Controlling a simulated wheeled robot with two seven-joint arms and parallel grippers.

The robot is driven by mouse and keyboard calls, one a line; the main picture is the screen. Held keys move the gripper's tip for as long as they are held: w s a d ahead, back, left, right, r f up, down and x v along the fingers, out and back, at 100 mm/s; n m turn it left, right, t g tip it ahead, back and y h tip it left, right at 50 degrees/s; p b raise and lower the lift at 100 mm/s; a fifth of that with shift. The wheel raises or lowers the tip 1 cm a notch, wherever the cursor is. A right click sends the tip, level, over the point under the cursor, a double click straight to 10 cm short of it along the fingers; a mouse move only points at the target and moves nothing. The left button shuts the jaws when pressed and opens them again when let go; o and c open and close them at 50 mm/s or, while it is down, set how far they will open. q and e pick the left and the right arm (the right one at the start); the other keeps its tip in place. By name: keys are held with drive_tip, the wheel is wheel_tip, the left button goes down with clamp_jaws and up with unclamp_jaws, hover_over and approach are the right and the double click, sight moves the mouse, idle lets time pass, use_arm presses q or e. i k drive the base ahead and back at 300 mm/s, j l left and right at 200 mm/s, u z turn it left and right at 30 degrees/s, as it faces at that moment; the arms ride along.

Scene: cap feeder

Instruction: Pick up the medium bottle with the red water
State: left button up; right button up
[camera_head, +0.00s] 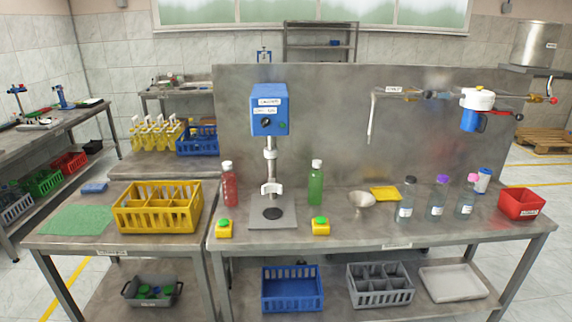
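A bottle with red liquid and a white cap (229,185) stands upright on the metal table, left of the blue capping machine (271,112). A similar bottle with green liquid (316,184) stands upright to the right of the machine's column. Several clear bottles with dark, purple and pink caps stand farther right, among them a dark-capped one (405,203). The red bottle stands free with nothing touching it. Neither of my grippers is in view.
A yellow button box (224,229) sits in front of the red bottle, and another (320,226) sits to the right. A yellow crate (158,208) stands on the left table. A metal funnel (362,199) and red bin (521,204) are to the right. A metal panel (340,130) rises behind.

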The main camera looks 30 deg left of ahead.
sight(228, 178)
drive_tip(key=u, duration=1.2)
drive_tip(key=i+l, duration=0.9)
drive_tip(key=i+l+z, duration=0.05)
